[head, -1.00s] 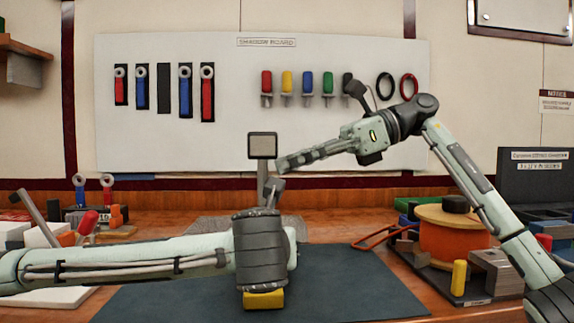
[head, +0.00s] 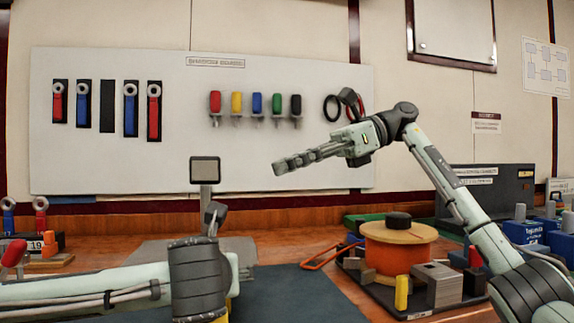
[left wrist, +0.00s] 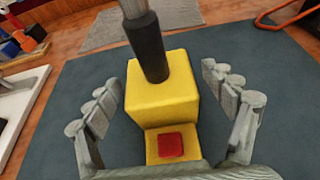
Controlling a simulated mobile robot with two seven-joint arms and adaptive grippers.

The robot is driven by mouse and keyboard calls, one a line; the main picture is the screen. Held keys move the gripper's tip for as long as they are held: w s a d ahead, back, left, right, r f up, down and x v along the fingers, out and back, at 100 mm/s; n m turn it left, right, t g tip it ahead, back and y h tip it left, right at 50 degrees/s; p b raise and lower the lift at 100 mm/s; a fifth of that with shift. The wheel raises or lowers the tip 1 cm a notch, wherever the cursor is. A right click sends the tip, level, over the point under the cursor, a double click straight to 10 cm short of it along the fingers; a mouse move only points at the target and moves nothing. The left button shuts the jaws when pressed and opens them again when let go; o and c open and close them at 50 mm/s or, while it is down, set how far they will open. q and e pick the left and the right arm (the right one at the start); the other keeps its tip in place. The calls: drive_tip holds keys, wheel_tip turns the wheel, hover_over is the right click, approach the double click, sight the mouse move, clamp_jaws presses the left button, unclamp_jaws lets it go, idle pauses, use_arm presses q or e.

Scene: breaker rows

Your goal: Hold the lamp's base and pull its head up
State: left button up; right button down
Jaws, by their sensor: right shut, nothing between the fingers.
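The lamp has a square grey head (head: 205,171) on a thin post, upright above the bench in the head view. Its yellow base (left wrist: 162,100), with a dark collar and a red button on its front step, fills the middle of the left wrist view. In the head view my left arm hides nearly all of the base. My left gripper (left wrist: 163,88) is open, one finger on each side of the base, with gaps visible on both sides. My right gripper (head: 281,167) is shut and empty, in the air to the right of the lamp head and apart from it.
The base stands on a dark mat (head: 300,291). An orange spool (head: 399,248) and a yellow peg (head: 402,292) stand to the right, below my right arm. A shadow board (head: 180,170) with tools hangs behind. Blue boxes (head: 524,231) stand at far right.

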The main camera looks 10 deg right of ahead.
use_arm(q)
drive_tip(key=v, duration=1.2)
